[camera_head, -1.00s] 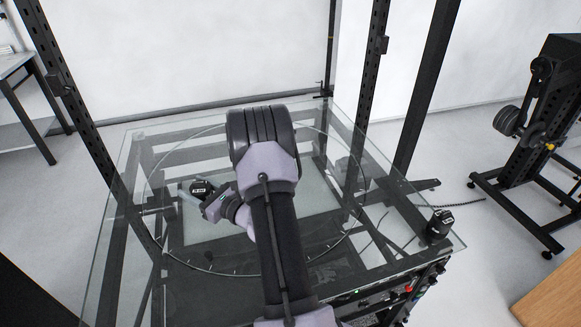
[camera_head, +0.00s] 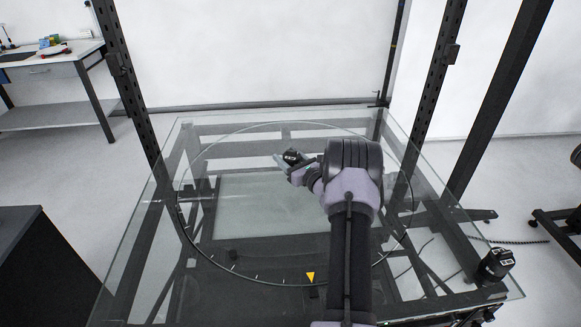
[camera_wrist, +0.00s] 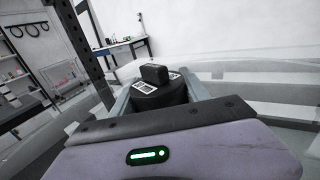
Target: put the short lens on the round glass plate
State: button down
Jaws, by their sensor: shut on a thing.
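A short black lens (camera_head: 291,156) with white markings is held between the fingers of my gripper (camera_head: 287,163). In the wrist view the black lens (camera_wrist: 160,94) sits between the two grey fingers of my gripper (camera_wrist: 158,88). White labels show on its top, on either side of a raised black block. The round glass plate (camera_head: 245,205), marked by a thin dark ring, is set in the clear glass table top. The lens appears over the far middle part of the plate. Whether it touches the glass cannot be told. My arm hides the plate's right part.
A yellow triangle marker (camera_head: 310,277) lies at the ring's near edge. Black upright posts (camera_head: 135,90) rise at the table's back. The plate's left and middle are clear.

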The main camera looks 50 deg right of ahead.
jog(key=shift+w+d+f, duration=0.1)
jog(key=shift+w+d, duration=0.15)
jog(key=shift+d, duration=0.3)
jog(key=shift+w+d+f, duration=0.1)
jog(key=shift+w+d, duration=0.1)
jog(key=shift+d, duration=0.35)
notch_tip(320, 180, down, 4)
jog(key=b, duration=0.2)
jog(key=shift+r+b, duration=0.15)
jog(key=shift+b, duration=0.2)
jog(key=shift+r, duration=0.25)
jog(key=shift+f, duration=0.1)
jog(key=c, duration=1)
grip_release()
jog(key=shift+f, duration=0.2)
jog(key=o, duration=0.5)
jog(key=shift+r, duration=0.1)
jog(key=shift+r, duration=0.1)
